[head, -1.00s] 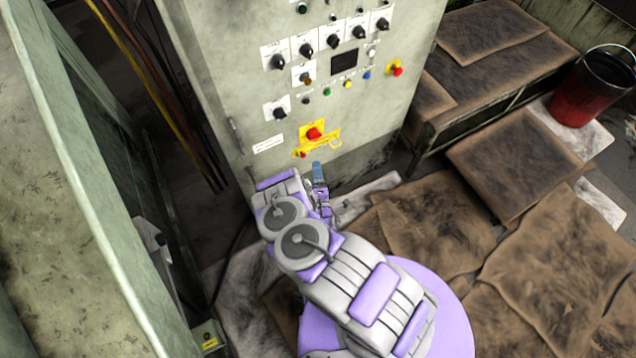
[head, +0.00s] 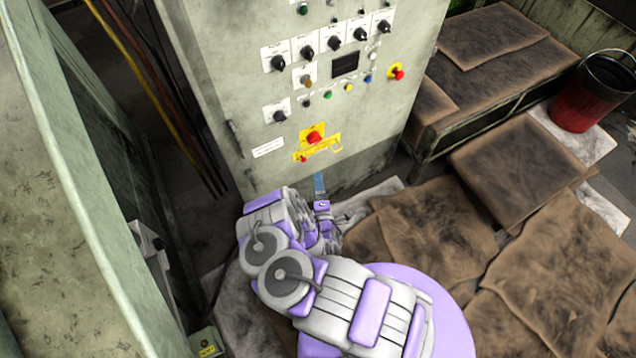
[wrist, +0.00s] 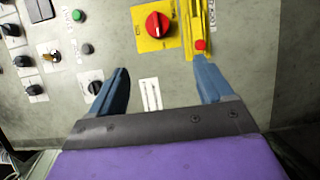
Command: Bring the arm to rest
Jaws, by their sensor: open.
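My gripper shows in the wrist view (wrist: 162,85) with its two blue fingers spread apart and nothing between them. It faces the grey control cabinet (head: 215,60). In the head view one blue fingertip of my gripper (head: 319,183) shows in front of the cabinet's lower part, below the red rotary switch (head: 315,136) on its yellow plate. The same red switch (wrist: 158,25) is beyond the fingers in the wrist view. My purple and grey arm is folded, and it hides most of my gripper in the head view.
Black knobs and small coloured buttons cover the cabinet front, with a red emergency button (head: 398,73) at its right. A green machine wall (head: 70,200) stands at the left. Brown sheets (head: 540,270) cover the floor at the right, and a red bucket (head: 583,105) stands behind.

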